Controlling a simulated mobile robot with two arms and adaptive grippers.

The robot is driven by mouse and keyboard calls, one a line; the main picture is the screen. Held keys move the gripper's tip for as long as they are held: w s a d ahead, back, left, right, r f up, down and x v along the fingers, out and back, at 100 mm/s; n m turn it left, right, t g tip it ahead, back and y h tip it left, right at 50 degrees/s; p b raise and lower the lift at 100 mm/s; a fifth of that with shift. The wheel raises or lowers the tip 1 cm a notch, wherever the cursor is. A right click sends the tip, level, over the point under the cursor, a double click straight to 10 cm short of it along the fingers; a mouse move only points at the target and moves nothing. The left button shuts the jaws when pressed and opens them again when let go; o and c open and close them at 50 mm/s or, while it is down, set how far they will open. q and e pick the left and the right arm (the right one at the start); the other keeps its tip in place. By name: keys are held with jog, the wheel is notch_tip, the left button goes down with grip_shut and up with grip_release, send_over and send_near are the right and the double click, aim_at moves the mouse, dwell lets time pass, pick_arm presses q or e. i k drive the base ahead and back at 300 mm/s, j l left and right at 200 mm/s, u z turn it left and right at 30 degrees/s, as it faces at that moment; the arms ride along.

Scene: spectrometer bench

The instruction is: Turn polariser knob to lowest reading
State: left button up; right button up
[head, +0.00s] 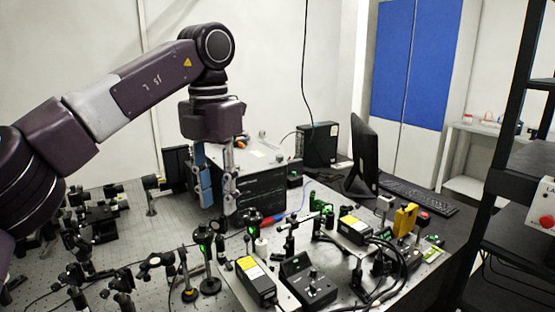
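My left gripper (218,207) hangs down from its wrist, fingers pointing at the bench. One finger is blue and one grey, with a gap between them and nothing visible in it. Below and to the right of it are post-mounted optics with green light, one mount (252,223) close to the fingers and another (205,240) in front of them. A black control box (308,283) with a small knob on top stands at the front. I cannot tell which part is the polariser knob. The monitor (362,150) is seen from an angle and no reading is legible. My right gripper is out of view.
A black instrument box (262,190) stands behind the fingers. Two yellow-labelled modules (256,281) (356,228) and cables crowd the front right. More optics (95,222) stand on the perforated table at left. A keyboard (420,195) lies at right, beside a dark rack (500,185).

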aim_at(202, 228)
jog(key=k+l, duration=0.9)
